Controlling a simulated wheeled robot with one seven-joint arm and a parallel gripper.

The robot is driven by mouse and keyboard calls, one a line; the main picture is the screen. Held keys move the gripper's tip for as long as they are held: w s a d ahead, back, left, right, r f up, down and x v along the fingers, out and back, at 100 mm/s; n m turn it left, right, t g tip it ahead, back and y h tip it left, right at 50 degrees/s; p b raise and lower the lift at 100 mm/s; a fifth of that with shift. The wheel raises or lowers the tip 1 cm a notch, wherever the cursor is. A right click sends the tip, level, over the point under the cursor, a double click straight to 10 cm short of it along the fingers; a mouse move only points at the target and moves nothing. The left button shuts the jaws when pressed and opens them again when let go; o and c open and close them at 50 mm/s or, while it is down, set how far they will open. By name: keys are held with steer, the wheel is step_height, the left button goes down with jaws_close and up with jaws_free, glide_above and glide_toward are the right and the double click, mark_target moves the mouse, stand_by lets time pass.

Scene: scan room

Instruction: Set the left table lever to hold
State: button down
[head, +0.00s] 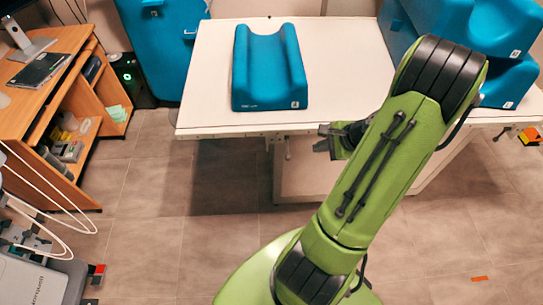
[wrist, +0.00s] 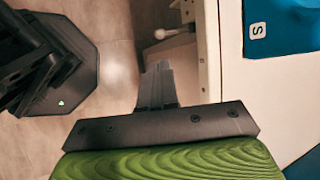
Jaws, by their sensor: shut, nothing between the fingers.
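The white table (head: 205,75) has a small lever (head: 288,148) hanging below its front edge, left of my gripper in the head view. In the wrist view the lever (wrist: 174,34) is pale with a rounded end and sticks out from the table's side (wrist: 209,60). My gripper (head: 324,138) is at the table's front edge, partly hidden by my arm in the head view. In the wrist view its shut, empty fingers (wrist: 159,68) point toward the lever, with a small visible gap. The lever's marked positions cannot be read.
A blue cushion (head: 268,70) lies on the table, and more blue cushions (head: 485,45) are stacked at the right. A wooden desk (head: 40,75) stands at the left. Grey equipment (head: 35,275) is at the lower left. The floor (head: 150,200) before the table is clear.

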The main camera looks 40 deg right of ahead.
mark_target(290, 157)
steer(key=shift+s+d+f+m, duration=0.15)
steer(key=shift+d+f+m, duration=0.1)
steer(key=shift+m, duration=0.05)
steer(key=b+x, duration=0.3)
steer(key=x, duration=1.1)
steer(key=shift+d, duration=0.1)
steer(key=shift+f+b, duration=0.1)
steer(key=shift+b, duration=0.35)
